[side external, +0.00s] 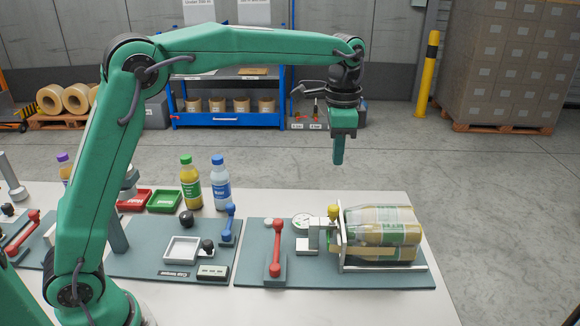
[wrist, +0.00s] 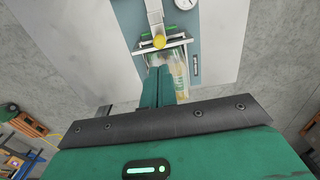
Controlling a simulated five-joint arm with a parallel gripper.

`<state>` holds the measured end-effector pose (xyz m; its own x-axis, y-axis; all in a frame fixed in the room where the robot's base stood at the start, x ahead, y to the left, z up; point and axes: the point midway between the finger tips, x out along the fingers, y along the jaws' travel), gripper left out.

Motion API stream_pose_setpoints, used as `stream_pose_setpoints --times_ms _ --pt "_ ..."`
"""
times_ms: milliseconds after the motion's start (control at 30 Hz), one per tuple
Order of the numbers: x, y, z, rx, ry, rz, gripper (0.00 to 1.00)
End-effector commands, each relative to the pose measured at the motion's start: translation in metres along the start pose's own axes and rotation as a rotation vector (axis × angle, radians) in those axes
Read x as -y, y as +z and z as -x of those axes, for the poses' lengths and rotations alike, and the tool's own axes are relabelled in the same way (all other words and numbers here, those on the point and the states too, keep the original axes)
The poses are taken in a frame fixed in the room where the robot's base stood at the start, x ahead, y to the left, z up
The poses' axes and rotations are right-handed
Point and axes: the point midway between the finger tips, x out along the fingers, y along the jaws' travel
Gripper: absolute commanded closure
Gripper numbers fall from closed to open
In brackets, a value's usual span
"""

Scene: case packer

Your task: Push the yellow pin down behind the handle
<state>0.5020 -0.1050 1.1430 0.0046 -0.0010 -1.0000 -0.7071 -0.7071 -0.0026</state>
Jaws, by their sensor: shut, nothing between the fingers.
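The yellow pin (side external: 333,211) shows as a round yellow knob on top of the grey clamp block (side external: 318,236), left of a metal plate. It also shows in the wrist view (wrist: 159,41), just beyond my fingertips. A red lever handle (side external: 277,247) stands upright on the same teal board, left of the clamp block. My gripper (side external: 338,161) points down, shut and empty, well above the pin and the bottles. Its two fingers (wrist: 160,72) lie together in the wrist view. The pin's shaft is hidden.
Clear bottles (side external: 380,228) lie behind the metal plate (side external: 342,240) on the right of the board. To the left are a blue lever (side external: 229,226), upright bottles (side external: 190,184) and trays (side external: 165,201). The air around my gripper is free.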

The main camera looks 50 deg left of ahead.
Motion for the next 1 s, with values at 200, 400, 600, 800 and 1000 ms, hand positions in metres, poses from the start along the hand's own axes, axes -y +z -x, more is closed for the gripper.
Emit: stream_pose_setpoints --times_ms 200,400,600,800,1000 --pt "0.0 0.0 0.02 -0.001 -0.001 0.0 1.0" --pt "0.0 0.0 0.025 0.0 0.0 0.0 1.0" --pt "0.0 0.0 0.025 0.0 0.0 0.0 1.0" --pt "-0.001 0.003 0.027 -0.003 -0.002 0.006 1.0" --pt "-0.004 0.017 0.036 -0.025 -0.016 0.047 1.0"
